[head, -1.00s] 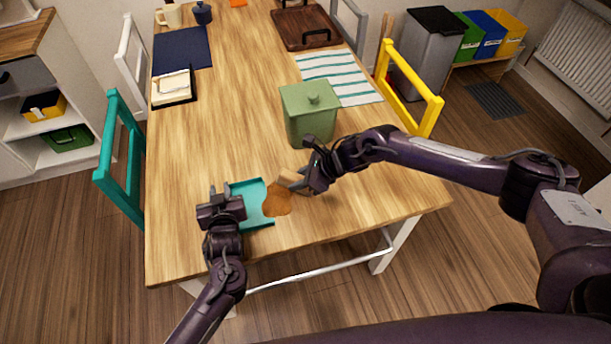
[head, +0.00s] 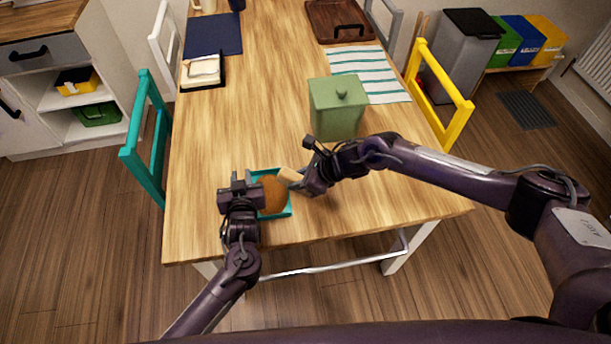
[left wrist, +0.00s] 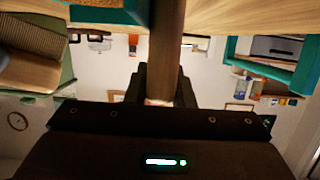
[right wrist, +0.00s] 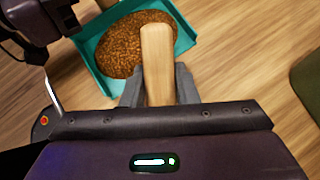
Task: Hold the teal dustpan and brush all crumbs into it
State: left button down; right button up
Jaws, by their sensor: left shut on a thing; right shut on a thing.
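The teal dustpan (head: 287,208) is low over or on the near end of the table; I cannot tell if it touches. My left gripper (head: 246,192) is shut on its brown handle (left wrist: 166,50). My right gripper (head: 305,178) is shut on the pale wooden brush handle (right wrist: 157,65), just right of the pan. A brown speckled oval (right wrist: 135,45), seemingly the brush head, lies over the dustpan floor, which also shows in the right wrist view (right wrist: 93,58). It covers most of the pan. I cannot make out separate crumbs.
A green lidded canister (head: 337,108) stands on the wooden table (head: 270,110) beyond my right gripper. A striped cloth (head: 368,73) lies behind it. A teal chair (head: 150,140) is at the left edge and a yellow chair (head: 440,90) at the right. The table's middle is clear.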

jog(key=shift+s+a+r, duration=0.1)
jog(key=shift+s+a, duration=0.05)
jog(key=shift+a, duration=0.85)
jog(key=shift+s+a+r, duration=0.1)
jog(key=shift+a, duration=0.9)
jog(key=shift+r, duration=2.65)
pick_arm(q)
jog(key=c, duration=1.2)
grip_release()
jog(key=shift+o, duration=0.2)
jog(key=shift+s, duration=0.1)
jog(key=v, duration=1.1)
jog(key=shift+s+r, duration=0.25)
jog(key=shift+s, duration=0.1)
